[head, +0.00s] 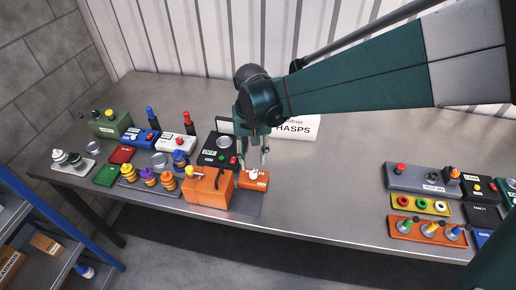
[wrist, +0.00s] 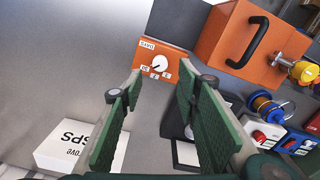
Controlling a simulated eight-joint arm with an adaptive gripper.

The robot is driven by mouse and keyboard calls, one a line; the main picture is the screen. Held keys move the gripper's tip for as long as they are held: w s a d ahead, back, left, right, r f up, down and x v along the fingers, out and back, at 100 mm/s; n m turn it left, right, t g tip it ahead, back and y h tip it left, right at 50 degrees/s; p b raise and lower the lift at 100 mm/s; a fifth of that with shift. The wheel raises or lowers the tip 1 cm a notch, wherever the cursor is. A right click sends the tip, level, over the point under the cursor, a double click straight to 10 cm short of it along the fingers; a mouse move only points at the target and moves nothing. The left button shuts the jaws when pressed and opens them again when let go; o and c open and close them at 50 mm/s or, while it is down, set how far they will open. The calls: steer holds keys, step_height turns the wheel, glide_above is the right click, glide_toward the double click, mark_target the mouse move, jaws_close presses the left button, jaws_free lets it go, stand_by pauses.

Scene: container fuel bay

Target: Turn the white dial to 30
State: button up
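The white dial (wrist: 160,63) is a small round knob on an orange box (wrist: 175,53), with small white label plates around it that I cannot read surely. In the head view the dial (head: 253,175) sits on the orange box (head: 260,184) near the table's front edge. My gripper (head: 255,165) points down just above the dial. In the wrist view my gripper (wrist: 159,76) is open, its two green-padded fingers apart and nothing between them. The dial lies just past the fingertips, roughly between them; whether they touch it I cannot tell.
An orange case (head: 208,190) with a black handle stands close left of the dial box. A black box (head: 219,151) stands behind it. A white HASPS box (head: 297,128) is behind my gripper. Several devices crowd the left; bare table (head: 335,170) lies to the right.

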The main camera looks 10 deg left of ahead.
steer(key=shift+r, duration=2.3)
steer(key=s+d+r+m+t+y, duration=0.1)
steer(key=s+d+r+t, duration=0.15)
steer(key=d, duration=0.75)
steer(key=s+d+r+m+t, duration=0.1)
steer(key=d+r, duration=0.3)
steer(key=d, duration=0.6)
steer(key=s+d+t, duration=0.2)
steer(key=s+d, duration=0.3)
steer(key=d, duration=0.3)
steer(key=s+d+m+t+h+b, duration=0.1)
steer(key=s+d, duration=0.4)
steer(key=d, duration=0.3)
steer(key=shift+d+m+t, duration=0.2)
steer(key=shift+m+t, duration=0.1)
steer(key=shift+t, duration=0.05)
